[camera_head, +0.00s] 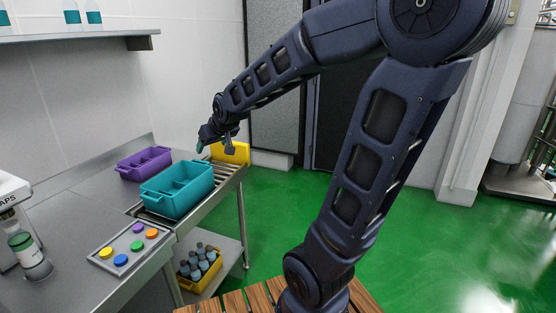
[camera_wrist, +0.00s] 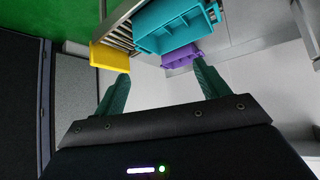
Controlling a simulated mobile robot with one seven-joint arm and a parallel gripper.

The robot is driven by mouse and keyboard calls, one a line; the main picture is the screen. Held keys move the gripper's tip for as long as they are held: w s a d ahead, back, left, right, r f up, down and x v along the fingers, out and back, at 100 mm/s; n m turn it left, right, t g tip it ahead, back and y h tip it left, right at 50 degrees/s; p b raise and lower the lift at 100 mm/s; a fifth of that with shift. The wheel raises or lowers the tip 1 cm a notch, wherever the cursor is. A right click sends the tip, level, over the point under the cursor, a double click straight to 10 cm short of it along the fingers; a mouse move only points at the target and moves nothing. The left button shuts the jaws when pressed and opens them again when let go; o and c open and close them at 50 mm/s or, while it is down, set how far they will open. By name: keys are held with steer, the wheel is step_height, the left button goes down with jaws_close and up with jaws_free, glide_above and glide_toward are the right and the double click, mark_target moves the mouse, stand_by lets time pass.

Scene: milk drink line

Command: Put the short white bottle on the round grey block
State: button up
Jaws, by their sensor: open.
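My gripper (camera_head: 216,148) is high above the far end of the conveyor, in front of the yellow bin. In the wrist view my gripper (camera_wrist: 162,80) has its two green fingers wide apart with nothing between them. I cannot make out the short white bottle for certain. I cannot pick out a round grey block in either view.
A teal crate (camera_head: 178,205) stands on the roller conveyor (camera_head: 228,181), near a purple crate (camera_head: 127,168) and a yellow bin (camera_head: 240,152). A grey tray (camera_head: 107,262) holds several coloured caps. A lower yellow crate (camera_head: 190,287) holds bottles. A wall shelf (camera_head: 60,38) carries bottles. Green floor is clear.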

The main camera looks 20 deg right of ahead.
steer(key=s+d+m+g+h, duration=0.1)
steer(key=s+d+m, duration=0.1)
steer(key=s+d, duration=0.5)
steer(key=s+d+m+g+h, duration=0.1)
steer(key=s+d+m+g, duration=0.1)
steer(key=s+d, duration=0.5)
steer(key=s, duration=0.5)
steer(key=shift+s+d+r+g+h, duration=0.3)
steer(key=shift+s, duration=0.05)
